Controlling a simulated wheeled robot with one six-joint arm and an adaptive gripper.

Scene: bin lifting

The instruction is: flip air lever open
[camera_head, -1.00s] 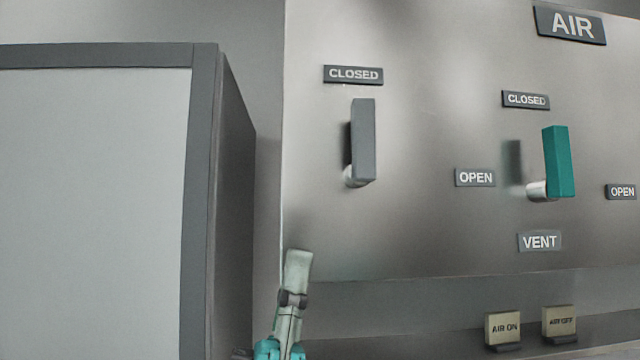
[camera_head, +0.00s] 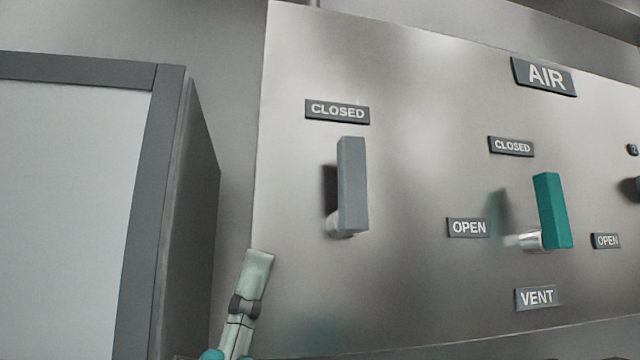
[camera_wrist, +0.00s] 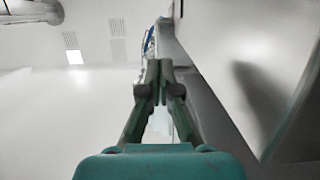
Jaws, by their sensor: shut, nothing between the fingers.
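A teal lever (camera_head: 552,210) stands upright on a metal panel, below the AIR sign (camera_head: 544,76) and a CLOSED label (camera_head: 512,147). OPEN labels flank it on the left (camera_head: 468,228) and right (camera_head: 606,241), and a VENT label (camera_head: 536,298) sits below. A grey lever (camera_head: 352,186) also stands upright at left, under its own CLOSED label (camera_head: 337,111). My gripper (camera_head: 258,262) is at the bottom, below and left of the grey lever, apart from both levers. In the wrist view my gripper (camera_wrist: 153,75) has its fingers together, empty; no lever is recognisable there.
A large grey-framed cabinet (camera_head: 190,215) stands at the left, close to my gripper. The panel (camera_head: 420,130) is flat and clear between the two levers. Dark fittings (camera_head: 632,185) show at the right edge.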

